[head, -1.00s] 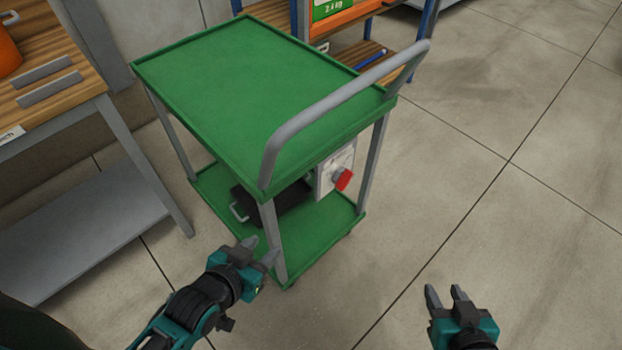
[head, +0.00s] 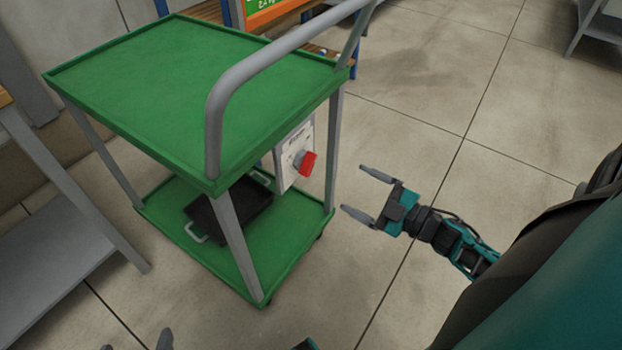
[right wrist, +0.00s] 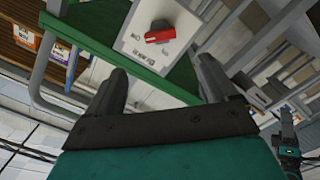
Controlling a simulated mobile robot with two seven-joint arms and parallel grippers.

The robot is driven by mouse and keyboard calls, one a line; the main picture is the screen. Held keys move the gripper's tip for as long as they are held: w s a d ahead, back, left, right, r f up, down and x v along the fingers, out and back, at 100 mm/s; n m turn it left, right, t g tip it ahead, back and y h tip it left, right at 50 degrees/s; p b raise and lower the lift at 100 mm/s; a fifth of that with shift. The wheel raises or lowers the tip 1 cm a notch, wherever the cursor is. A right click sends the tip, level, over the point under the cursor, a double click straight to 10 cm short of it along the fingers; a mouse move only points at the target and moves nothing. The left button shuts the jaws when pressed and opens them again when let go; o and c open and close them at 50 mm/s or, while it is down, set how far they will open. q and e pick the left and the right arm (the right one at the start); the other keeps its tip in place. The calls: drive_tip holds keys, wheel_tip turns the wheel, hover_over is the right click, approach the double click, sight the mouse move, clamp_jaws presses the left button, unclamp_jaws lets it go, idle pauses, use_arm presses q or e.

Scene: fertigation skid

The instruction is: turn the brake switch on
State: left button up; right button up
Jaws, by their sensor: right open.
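The brake switch is a red knob (head: 306,163) on a white panel (head: 285,171) at the handle end of a green cart, below its top tray. In the right wrist view the red knob (right wrist: 159,36) and the panel (right wrist: 133,45) show ahead of the fingers, with small dark lettering that I cannot read surely. My right gripper (head: 366,195) is open and empty, to the right of the knob and apart from it. It also shows in the right wrist view (right wrist: 160,70). My left gripper (head: 136,343) shows only its separated fingertips at the bottom edge.
The green cart (head: 180,80) has a grey handle (head: 270,60) above the panel and grey legs on both sides. A black crate (head: 235,208) lies on its lower shelf. A grey workbench (head: 45,240) stands left.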

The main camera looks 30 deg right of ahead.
sight(311, 166)
drive_tip(key=shift+n+y, duration=0.3)
drive_tip(key=b+x, duration=0.1)
drive_tip(key=x, duration=1.1)
drive_tip(key=shift+w+a+f+b, duration=0.1)
drive_tip(key=shift+w+f+b, duration=0.05)
drive_tip(key=shift+w+b, duration=0.25)
drive_tip(key=shift+c, duration=0.3)
drive_tip(key=c, duration=0.9)
